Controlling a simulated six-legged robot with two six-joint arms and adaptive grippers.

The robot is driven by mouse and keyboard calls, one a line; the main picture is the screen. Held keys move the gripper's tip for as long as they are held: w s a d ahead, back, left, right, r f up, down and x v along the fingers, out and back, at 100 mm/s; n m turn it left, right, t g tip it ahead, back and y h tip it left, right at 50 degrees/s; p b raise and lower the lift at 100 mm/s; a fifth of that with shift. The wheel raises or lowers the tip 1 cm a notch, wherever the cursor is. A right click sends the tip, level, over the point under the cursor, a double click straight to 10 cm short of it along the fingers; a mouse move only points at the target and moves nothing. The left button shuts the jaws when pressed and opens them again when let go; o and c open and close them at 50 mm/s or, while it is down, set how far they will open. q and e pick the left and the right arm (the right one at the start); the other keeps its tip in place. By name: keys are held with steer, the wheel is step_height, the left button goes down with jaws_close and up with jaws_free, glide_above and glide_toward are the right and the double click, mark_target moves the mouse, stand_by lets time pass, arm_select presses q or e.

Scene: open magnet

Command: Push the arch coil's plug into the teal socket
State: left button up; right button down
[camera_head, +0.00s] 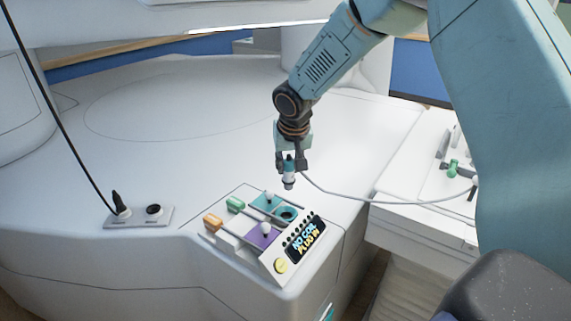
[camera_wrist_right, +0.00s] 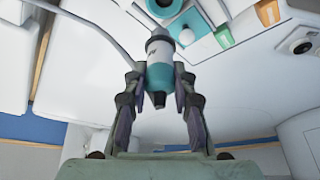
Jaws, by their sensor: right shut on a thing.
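My right gripper (camera_head: 291,162) is shut on the arch coil's plug (camera_head: 289,181), a white and teal cylinder that points down with a grey cable from it. In the right wrist view the gripper (camera_wrist_right: 158,88) has a finger on each side of the plug (camera_wrist_right: 159,52). The teal socket (camera_head: 287,213) is a dark round opening in a teal plate on the panel. The plug hangs above it, apart from it. The teal socket also shows at the top edge of the right wrist view (camera_wrist_right: 164,7). My left gripper is not in view.
The panel has a purple plate (camera_head: 262,237), a green lever (camera_head: 235,204), an orange lever (camera_head: 213,222) and a lit display (camera_head: 307,238). A small box (camera_head: 139,216) with a black plug stands at left. The grey cable (camera_head: 385,202) runs right to a white side table (camera_head: 425,190).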

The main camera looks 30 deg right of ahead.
mark_target(285, 184)
steer(key=shift+a+f+b, duration=0.15)
steer(key=shift+f+b, duration=0.15)
steer(key=shift+f, duration=0.2)
steer(key=shift+w+a+f+b, duration=0.1)
steer(key=shift+a+f+b, duration=0.25)
steer(key=shift+f+b, duration=0.4)
steer(key=f+b, duration=0.1)
steer(key=f, duration=0.1)
steer(key=f+b, duration=0.1)
steer(key=shift+d+f, duration=0.35)
steer(key=shift+d, duration=0.05)
steer(key=shift+a+f+b, duration=0.4)
steer(key=shift+f+b, duration=0.25)
steer(key=shift+b, duration=0.25)
steer(key=shift+d, duration=0.15)
steer(key=shift+d, duration=0.15)
steer(key=shift+a, duration=0.35)
steer(key=shift+d+f, duration=0.1)
steer(key=shift+d, duration=0.1)
